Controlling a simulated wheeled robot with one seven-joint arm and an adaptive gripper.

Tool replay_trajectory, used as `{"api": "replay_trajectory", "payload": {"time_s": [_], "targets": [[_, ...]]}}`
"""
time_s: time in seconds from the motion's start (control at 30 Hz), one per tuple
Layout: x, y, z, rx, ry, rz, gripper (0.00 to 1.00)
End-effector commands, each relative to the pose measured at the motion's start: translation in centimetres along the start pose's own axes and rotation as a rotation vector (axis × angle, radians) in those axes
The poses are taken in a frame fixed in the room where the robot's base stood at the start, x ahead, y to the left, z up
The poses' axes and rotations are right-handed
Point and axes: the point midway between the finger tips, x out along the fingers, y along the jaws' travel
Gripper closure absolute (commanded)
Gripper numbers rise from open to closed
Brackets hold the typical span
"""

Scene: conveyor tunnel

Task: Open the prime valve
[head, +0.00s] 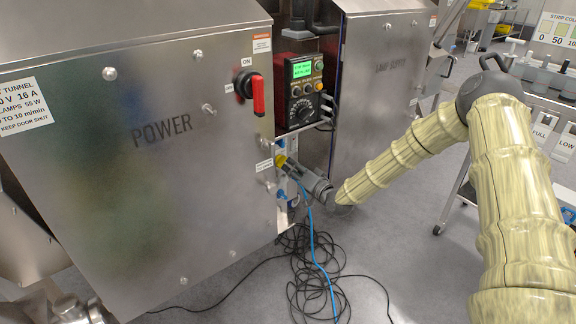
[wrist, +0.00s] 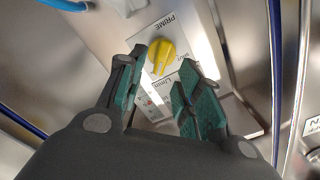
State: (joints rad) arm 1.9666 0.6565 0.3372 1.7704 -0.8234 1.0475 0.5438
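The prime valve is a yellow round knob (wrist: 161,57) with a raised grip bar, on a pale plate marked PRIME. In the wrist view it sits just beyond and between the fingertips of my gripper (wrist: 162,70). The two green-padded fingers are open, with a clear gap and nothing held. In the head view the yellow knob (head: 281,160) is at the panel's side, and my gripper (head: 292,168) points left at it, very close. I cannot tell whether the fingers touch the knob. Part of the plate's lettering is hidden by the right finger.
The POWER cabinet (head: 130,180) stands left, with a red ON handle (head: 257,94). A control box (head: 303,88) with a green screen is above the valve panel. Blue (head: 318,255) and black cables (head: 300,270) lie on the floor below. Another steel cabinet (head: 380,90) stands behind.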

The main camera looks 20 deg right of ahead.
Motion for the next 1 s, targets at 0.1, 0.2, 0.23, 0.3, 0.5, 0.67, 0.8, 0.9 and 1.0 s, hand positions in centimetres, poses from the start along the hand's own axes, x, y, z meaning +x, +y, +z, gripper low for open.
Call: {"api": "replay_trajectory", "payload": {"time_s": [0.1,0.2,0.23,0.3,0.5,0.67,0.8,0.9,1.0], "targets": [[-2.4,0.0,0.0,0.002,0.0,0.002,0.65],[-4.1,0.1,0.0,0.001,0.0,0.001,0.65],[-4.6,0.1,0.0,0.001,0.0,0.002,0.65],[-5.5,0.0,0.0,0.003,0.0,0.002,0.65],[-7.3,0.1,0.0,0.0,0.0,0.001,0.65],[-7.6,0.0,0.0,0.0,0.0,0.001,0.65],[-7.6,0.1,0.0,0.0,0.0,0.001,0.65],[-7.6,0.1,0.0,0.0,0.0,0.001,0.65],[-7.6,0.1,0.0,0.0,0.0,0.001,0.65]]}}
